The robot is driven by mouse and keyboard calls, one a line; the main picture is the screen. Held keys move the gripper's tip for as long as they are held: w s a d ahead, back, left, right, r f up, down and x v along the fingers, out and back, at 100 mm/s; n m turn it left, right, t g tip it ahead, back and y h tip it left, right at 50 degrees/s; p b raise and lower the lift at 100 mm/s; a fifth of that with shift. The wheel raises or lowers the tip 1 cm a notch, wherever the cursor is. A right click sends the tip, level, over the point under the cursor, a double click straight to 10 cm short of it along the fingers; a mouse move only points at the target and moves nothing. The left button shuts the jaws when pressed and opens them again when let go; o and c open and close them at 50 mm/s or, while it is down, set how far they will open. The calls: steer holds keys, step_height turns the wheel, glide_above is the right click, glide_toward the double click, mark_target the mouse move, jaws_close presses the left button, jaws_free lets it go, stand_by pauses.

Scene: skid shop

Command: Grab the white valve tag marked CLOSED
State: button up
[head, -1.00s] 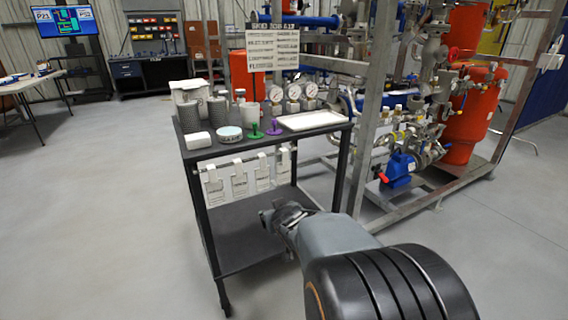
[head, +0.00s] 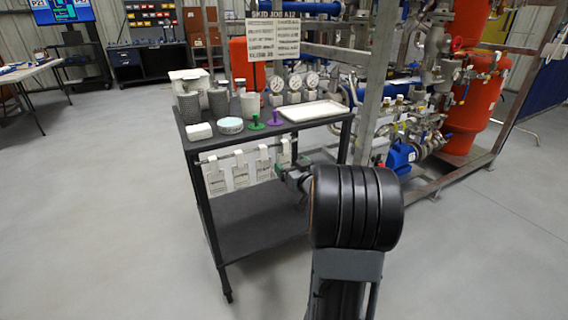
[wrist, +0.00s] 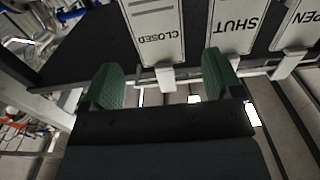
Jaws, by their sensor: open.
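The white valve tag marked CLOSED (wrist: 155,32) hangs by its clip from the cart's rail, its text upside down in the wrist view. My gripper (wrist: 163,72) is open, with one green finger on each side of the clip's line. Nothing is visibly clamped. In the head view my gripper (head: 291,165) is at the right end of the row of tags. The rightmost tag (head: 284,153) there is partly hidden by it, and its lettering cannot be read.
Tags marked SHUT (wrist: 236,25) and OPEN (wrist: 297,22) hang beside it on the rail (wrist: 250,72). The cart top (head: 265,131) holds cylinders, gauges, a white tray (head: 315,111) and small parts. Pipework on a steel frame (head: 372,90) stands right. The floor at left is clear.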

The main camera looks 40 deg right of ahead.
mark_target(285, 159)
steer(key=w, duration=0.2)
steer(key=w+b, duration=0.2)
steer(key=w, duration=0.1)
steer(key=shift+w+d, duration=0.3)
steer(key=shift+w, duration=0.05)
steer(key=shift+w+d+r, duration=0.1)
steer(key=shift+w, duration=0.35)
steer(key=shift+c, duration=0.3)
steer(key=c, duration=0.9)
steer(key=shift+c, duration=0.2)
